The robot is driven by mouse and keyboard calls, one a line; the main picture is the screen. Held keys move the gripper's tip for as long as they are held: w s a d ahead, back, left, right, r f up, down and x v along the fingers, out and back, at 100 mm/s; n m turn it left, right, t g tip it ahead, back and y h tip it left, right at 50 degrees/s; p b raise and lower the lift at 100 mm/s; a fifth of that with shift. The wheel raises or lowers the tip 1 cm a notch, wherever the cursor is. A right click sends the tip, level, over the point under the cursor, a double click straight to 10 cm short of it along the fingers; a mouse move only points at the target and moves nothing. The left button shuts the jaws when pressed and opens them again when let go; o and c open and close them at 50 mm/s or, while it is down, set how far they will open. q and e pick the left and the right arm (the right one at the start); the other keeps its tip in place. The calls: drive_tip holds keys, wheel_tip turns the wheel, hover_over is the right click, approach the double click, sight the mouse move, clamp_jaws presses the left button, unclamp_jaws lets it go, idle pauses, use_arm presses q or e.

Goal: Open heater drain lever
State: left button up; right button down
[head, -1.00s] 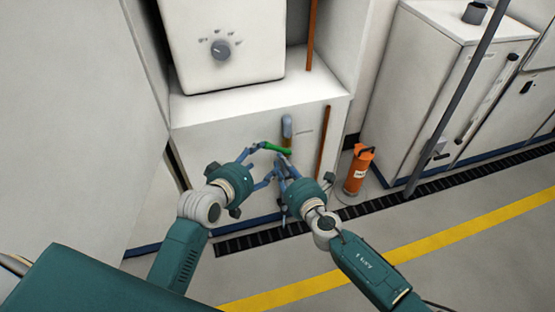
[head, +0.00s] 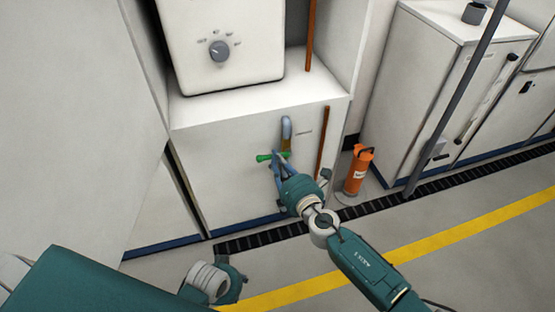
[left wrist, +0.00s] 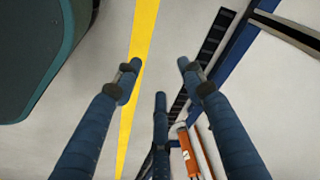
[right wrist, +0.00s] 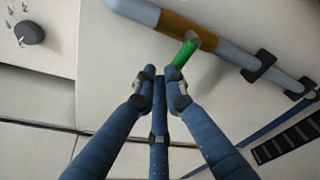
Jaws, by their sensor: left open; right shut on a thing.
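The green drain lever (head: 264,158) sticks out to the left, roughly level, from a brass valve (head: 286,145) on a grey pipe (head: 287,126) at the white cabinet front. My right gripper (head: 280,160) is shut on the lever, covering its middle. In the right wrist view the lever (right wrist: 184,53) shows just beyond the closely spaced fingertips (right wrist: 163,75); part of it is hidden. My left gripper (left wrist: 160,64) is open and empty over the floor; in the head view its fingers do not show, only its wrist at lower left.
The heater (head: 225,50) with a dial (head: 220,51) stands on the cabinet (head: 225,160). A copper pipe (head: 324,145) runs right of the valve. An orange cylinder (head: 357,171) stands on the floor to the right. A dark floor grate (head: 345,213) runs past the cabinet's foot.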

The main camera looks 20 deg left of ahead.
use_arm(q)
drive_tip(key=shift+s+d+r, duration=0.3)
drive_tip(key=shift+s+d, duration=0.35)
drive_tip(key=shift+s, duration=0.2)
use_arm(e)
drive_tip(key=shift+d+r+m, duration=0.1)
drive_tip(key=shift+m, duration=0.2)
use_arm(q)
drive_tip(key=shift+w+r+b, duration=0.1)
drive_tip(key=shift+r+b, duration=0.2)
drive_tip(key=shift+r, duration=0.05)
use_arm(e)
drive_tip(key=shift+r, duration=0.1)
use_arm(q)
wheel_tip(320, 180, up, 3)
drive_tip(key=shift+w+r+b, duration=0.1)
drive_tip(key=shift+b, duration=0.3)
use_arm(e)
drive_tip(key=shift+w+d+r+m+y, duration=0.15)
drive_tip(key=shift+r+m+y, duration=0.05)
drive_tip(key=shift+m, duration=0.35)
drive_tip(key=shift+w+d+r+m+y, duration=0.1)
drive_tip(key=shift+d+r+m+y, duration=0.1)
drive_tip(key=shift+m, duration=0.35)
use_arm(q)
drive_tip(key=shift+f, duration=0.2)
drive_tip(key=shift+w, duration=0.1)
